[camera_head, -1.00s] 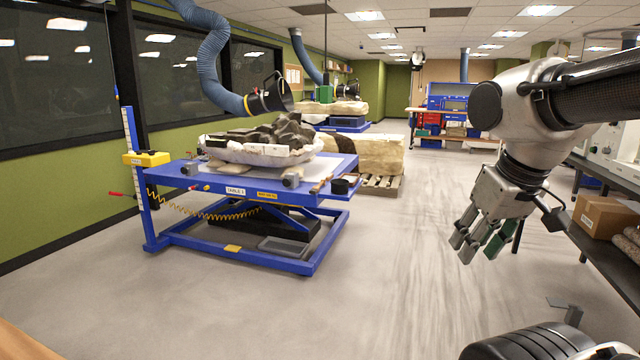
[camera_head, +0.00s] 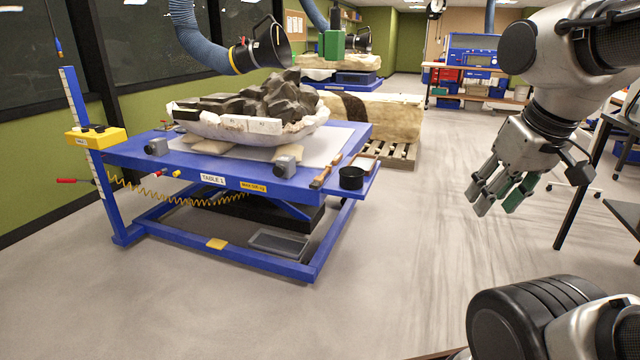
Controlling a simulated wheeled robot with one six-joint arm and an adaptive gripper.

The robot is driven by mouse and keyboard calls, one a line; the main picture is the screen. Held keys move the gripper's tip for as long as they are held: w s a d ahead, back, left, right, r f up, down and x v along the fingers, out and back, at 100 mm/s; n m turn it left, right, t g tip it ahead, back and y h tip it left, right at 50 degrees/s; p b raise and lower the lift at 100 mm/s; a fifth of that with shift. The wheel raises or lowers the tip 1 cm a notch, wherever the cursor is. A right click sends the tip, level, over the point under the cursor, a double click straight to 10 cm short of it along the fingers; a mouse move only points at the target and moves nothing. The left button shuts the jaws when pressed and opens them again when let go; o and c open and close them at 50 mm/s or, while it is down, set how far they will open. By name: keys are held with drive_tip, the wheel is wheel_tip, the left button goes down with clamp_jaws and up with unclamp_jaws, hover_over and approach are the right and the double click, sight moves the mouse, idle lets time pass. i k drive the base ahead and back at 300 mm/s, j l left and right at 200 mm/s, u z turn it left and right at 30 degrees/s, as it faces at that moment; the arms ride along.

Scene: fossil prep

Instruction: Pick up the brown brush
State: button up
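A thin brown brush (camera_head: 327,171) lies at the right end of the blue lift table (camera_head: 232,188), beside a small black cup (camera_head: 351,178). Its fine details are too small to make out. My gripper (camera_head: 497,206) hangs in the air to the right of the table, pointing down and to the left. Its fingers are apart with nothing visible between them, and it is well away from the brush.
A fossil in a white jacket (camera_head: 250,124) fills the middle of the tabletop. A blue hose with a black nozzle (camera_head: 262,46) hangs above it. A jacketed block on a pallet (camera_head: 400,154) stands behind. The floor right of the table is clear.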

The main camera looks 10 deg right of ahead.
sight(318, 181)
drive_tip(key=i+j+z, duration=0.1)
drive_tip(key=i+z, duration=0.25)
drive_tip(key=i, duration=2.15)
